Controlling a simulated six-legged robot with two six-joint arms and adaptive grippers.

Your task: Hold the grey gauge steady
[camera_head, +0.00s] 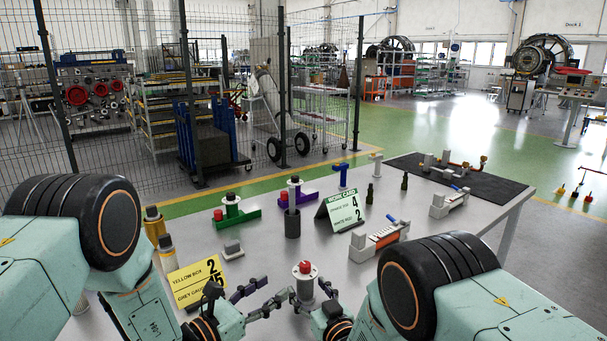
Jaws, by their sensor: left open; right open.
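A grey cylinder with a red knob on top, which looks like the grey gauge (305,288), stands upright near the front edge of the table. My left gripper (277,291) is open, its dark jointed fingers spread just left of the cylinder. My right gripper (316,298) is open close to the cylinder's lower right side. The cylinder's base is partly hidden by the grippers, and I cannot tell whether any finger touches it.
A dark cup (292,224), a green-and-white work card (343,210) and a grey-and-orange fixture (378,240) stand behind. The white table (330,262) has bare patches between them.

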